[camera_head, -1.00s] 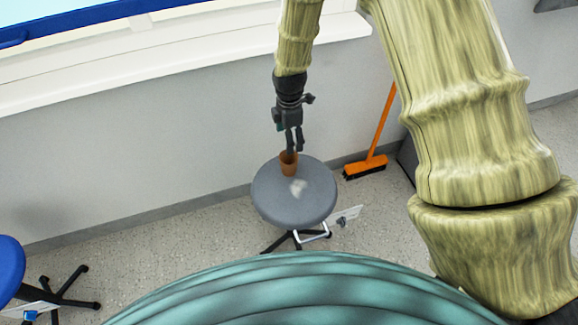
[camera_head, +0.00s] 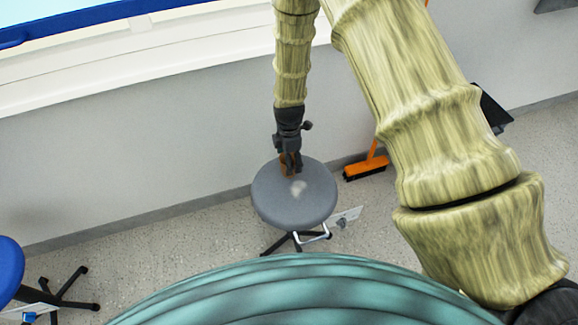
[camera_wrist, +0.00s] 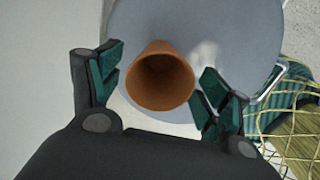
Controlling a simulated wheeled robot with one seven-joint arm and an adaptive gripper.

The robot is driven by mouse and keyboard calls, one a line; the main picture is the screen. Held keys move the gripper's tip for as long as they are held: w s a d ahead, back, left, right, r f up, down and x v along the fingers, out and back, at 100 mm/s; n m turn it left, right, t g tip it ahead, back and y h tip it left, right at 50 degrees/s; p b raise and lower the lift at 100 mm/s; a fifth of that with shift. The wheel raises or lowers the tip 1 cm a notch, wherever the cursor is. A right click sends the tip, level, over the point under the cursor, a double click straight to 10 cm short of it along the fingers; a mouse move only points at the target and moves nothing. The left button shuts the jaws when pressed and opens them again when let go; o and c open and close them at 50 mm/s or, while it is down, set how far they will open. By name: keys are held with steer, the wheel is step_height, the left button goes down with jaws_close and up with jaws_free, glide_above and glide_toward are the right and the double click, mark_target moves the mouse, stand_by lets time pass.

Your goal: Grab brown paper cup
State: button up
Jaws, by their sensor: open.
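The brown paper cup (camera_wrist: 160,78) stands upright on the round grey stool seat (camera_head: 297,207), near its far edge. The wrist view looks down into its open mouth. My gripper (camera_wrist: 158,90) is open, with one green-padded finger on each side of the cup. A gap shows between the left finger and the cup; the right finger is closer to it. In the head view my gripper (camera_head: 291,168) is down at the seat and covers most of the cup (camera_head: 283,158).
An orange broom (camera_head: 367,166) leans right of the stool, by the wall. A blue chair (camera_head: 10,266) stands at the far left. The grey wall (camera_head: 130,165) is close behind the stool. The rest of the seat is clear apart from a pale patch.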

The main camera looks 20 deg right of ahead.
steer(key=c, duration=0.8)
